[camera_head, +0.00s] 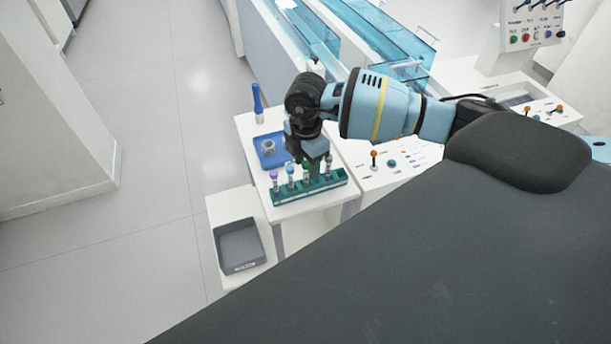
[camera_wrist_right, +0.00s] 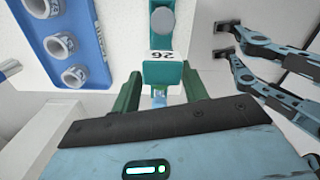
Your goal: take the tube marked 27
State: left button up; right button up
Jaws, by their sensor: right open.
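A teal rack (camera_head: 312,188) stands near the front edge of the white side table. It holds several tubes, among them a purple-capped tube (camera_head: 274,175), a blue-capped one (camera_head: 290,170) and a green-capped one (camera_head: 306,166). My right gripper (camera_head: 314,170) points down over the rack's right part, its fingers apart and hiding some of it. In the right wrist view, my open gripper (camera_wrist_right: 161,90) has a teal block (camera_wrist_right: 162,73) between its green fingers. Beyond it are an upside-down label 26 (camera_wrist_right: 161,55) and a grey round cap (camera_wrist_right: 163,20). I cannot read 27 anywhere. My left gripper is out of view.
A blue tray (camera_head: 266,160) with ring-like parts lies behind the rack, and its edge shows in the wrist view (camera_wrist_right: 98,72). A blue upright tool (camera_head: 257,102) stands behind the tray. A grey bin (camera_head: 240,246) sits lower left. A control panel (camera_head: 385,180) is right.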

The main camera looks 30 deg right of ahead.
jog(key=shift+f, duration=0.45)
jog(key=c, duration=0.8)
jog(key=shift+r, duration=0.1)
jog(key=shift+c, duration=0.2)
notch_tip(320, 180, up, 18)
jog(key=shift+p, duration=0.45)
